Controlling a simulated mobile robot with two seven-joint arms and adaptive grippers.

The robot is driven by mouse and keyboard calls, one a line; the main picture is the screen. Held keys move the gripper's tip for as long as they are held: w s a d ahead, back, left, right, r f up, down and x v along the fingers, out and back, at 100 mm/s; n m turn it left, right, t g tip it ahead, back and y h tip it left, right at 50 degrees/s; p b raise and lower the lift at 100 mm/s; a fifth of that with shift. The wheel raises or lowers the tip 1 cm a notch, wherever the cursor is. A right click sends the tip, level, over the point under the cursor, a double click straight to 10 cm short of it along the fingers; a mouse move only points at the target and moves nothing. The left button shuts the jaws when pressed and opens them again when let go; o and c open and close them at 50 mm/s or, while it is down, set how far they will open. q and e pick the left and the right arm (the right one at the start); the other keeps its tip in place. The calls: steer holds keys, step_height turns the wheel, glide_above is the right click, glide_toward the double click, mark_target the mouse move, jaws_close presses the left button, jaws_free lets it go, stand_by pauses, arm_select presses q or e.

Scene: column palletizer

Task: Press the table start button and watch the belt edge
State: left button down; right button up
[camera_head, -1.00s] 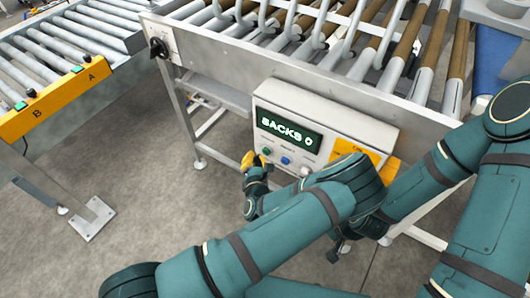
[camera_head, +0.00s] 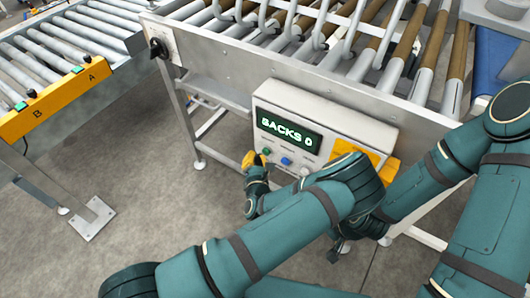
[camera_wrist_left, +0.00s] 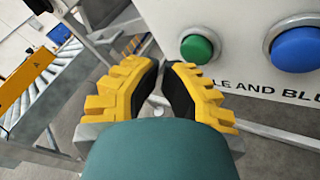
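The pale control box (camera_head: 330,120) hangs on the side of the roller table; its green display (camera_head: 289,132) reads "SACKS 0". Below the display are a green button (camera_head: 266,151), a blue button (camera_head: 286,161) and a pale button (camera_head: 305,171). My left gripper (camera_head: 255,160) is beside the green button, its yellow fingers just left of and below it. In the left wrist view, the fingertips (camera_wrist_left: 161,64) nearly meet with nothing between them; the green button (camera_wrist_left: 197,48) is up and right, apart from them.
The roller table's metal side rail (camera_head: 225,60) runs above the box. At left, another roller conveyor (camera_head: 45,65) has a yellow end plate (camera_head: 55,100) marked A and B. A black rotary switch (camera_head: 158,48) sits at the table corner. Floor is clear at lower left.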

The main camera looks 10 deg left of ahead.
arm_select(q)
steer(key=shift+w+d, duration=0.25)
steer(key=shift+w, duration=0.45)
stand_by(0.8)
steer(key=shift+s, duration=0.15)
steer(key=shift+s+a+p, duration=0.3)
steer(key=shift+s+p, duration=0.35)
steer(key=shift+s, duration=0.1)
steer(key=s, duration=0.1)
steer(key=s+a+p, duration=0.1)
steer(key=s, duration=0.1)
steer(key=s+p, duration=0.1)
steer(key=s, duration=0.1)
steer(key=shift+a+r, duration=0.25)
steer(key=shift+a, duration=0.1)
steer(key=shift+r, duration=0.15)
stand_by(0.6)
